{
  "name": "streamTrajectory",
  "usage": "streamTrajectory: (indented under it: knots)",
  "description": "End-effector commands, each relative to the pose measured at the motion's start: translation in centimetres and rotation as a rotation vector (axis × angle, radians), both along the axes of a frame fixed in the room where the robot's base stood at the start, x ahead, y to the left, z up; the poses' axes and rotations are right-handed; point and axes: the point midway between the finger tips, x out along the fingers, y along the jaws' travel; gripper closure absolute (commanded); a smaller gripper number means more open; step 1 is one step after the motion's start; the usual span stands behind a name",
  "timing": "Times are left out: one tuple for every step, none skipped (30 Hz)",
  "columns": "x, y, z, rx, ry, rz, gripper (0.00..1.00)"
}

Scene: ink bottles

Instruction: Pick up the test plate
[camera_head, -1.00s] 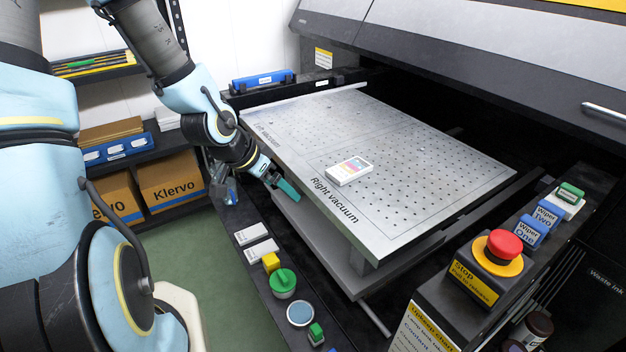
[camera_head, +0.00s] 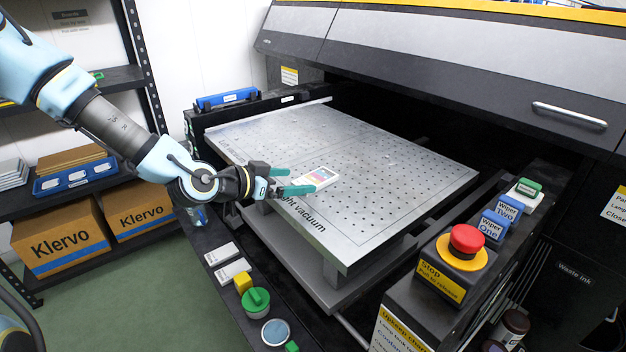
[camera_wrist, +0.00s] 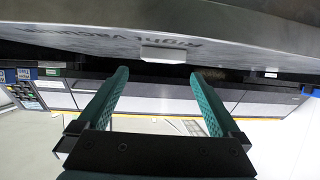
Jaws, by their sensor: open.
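The test plate (camera_head: 318,177) is a small white block with a coloured print on top. It lies on the perforated metal vacuum table (camera_head: 400,165), near the table's left edge by the "Right vacuum" lettering. My gripper (camera_head: 297,181) is open, its two green fingers pointing at the plate from the left, just short of it or at its near end. In the upside-down wrist view, the plate (camera_wrist: 177,54) shows as a white block on the table surface, beyond and between the open fingertips (camera_wrist: 158,76). Nothing is between the fingers that I can make out.
The printer's dark hood (camera_head: 450,60) overhangs the table's back. A red stop button (camera_head: 467,238) stands on a console at the front right. A green-capped jar (camera_head: 256,300) and a yellow block (camera_head: 243,283) sit on the front ledge. Shelves with Klervo boxes (camera_head: 62,232) stand left.

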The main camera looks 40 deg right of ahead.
Motion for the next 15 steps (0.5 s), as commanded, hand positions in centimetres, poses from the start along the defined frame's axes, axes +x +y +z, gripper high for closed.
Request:
streamTrajectory:
  knots:
    - [-0.1,-0.4,-0.1,0.000,0.001,-0.001,0.00]
    - [-0.1,-0.6,-0.2,0.001,0.001,-0.001,0.00]
    - [0.0,-0.8,-0.3,0.001,0.002,0.000,0.00]
    - [0.0,-0.9,-0.3,0.001,0.002,0.001,0.00]
    - [0.0,-1.1,-0.3,0.001,0.003,0.001,0.00]
    - [0.1,-1.5,-0.4,0.001,0.003,0.001,0.00]
    - [0.1,-1.8,-0.4,0.001,0.003,0.000,0.00]
    - [0.1,-2.2,-0.5,0.001,0.004,-0.001,0.00]
    - [0.2,-2.7,-0.6,0.000,0.004,0.001,0.00]
    - [0.2,-3.1,-0.8,0.001,0.004,0.000,0.00]
    - [0.3,-3.5,-0.9,0.001,0.004,-0.001,0.00]
    - [0.3,-4.0,-1.2,0.002,0.004,0.000,0.00]
    - [0.4,-4.4,-1.4,0.002,0.004,0.001,0.00]
    - [0.4,-4.7,-1.5,0.002,0.003,0.000,0.00]
    - [0.4,-5.1,-1.8,0.002,0.003,0.000,0.00]
